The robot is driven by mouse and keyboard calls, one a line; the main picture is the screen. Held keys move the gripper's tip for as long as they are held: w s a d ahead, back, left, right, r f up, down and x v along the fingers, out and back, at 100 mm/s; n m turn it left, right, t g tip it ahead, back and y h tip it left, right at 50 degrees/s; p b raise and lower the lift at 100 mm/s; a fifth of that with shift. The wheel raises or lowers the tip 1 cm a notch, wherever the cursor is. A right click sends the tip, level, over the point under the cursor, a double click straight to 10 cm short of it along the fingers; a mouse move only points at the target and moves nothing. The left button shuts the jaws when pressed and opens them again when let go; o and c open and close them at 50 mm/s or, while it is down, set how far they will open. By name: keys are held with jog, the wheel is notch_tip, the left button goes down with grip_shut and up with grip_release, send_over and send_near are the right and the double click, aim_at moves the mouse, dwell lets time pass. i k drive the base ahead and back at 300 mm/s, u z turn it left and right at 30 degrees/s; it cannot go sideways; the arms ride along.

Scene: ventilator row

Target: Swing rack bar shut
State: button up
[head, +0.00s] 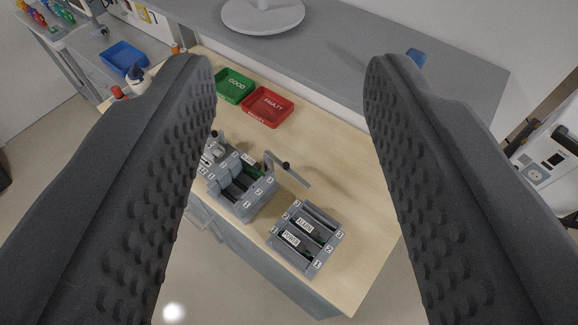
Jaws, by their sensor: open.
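A grey rack (233,202) with numbered slots sits near the front edge of the wooden bench, below centre. A thin grey bar (296,177) with a dark knob stands out from the rack's right back corner and points right and toward the front, off the slots. The slots are uncovered and hold dark and green boards. My gripper (290,70) is open and empty, its two dark ribbed fingers wide apart at left and right. The rack and bar show between the fingers, apart from them. The left finger hides part of the bench beside the rack.
A second grey rack (322,224) with POWER and ALARM labels stands to the right at the bench edge. A green GOOD tray (235,84) and a red FAULTY tray (268,106) lie behind. A grey shelf (340,60) runs along the back. Bare bench lies right of the bar.

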aim_at(285, 165)
jog(key=z, duration=1.6)
jog(key=k, duration=1)
jog(key=u, duration=1.5)
jog(key=i, duration=1)
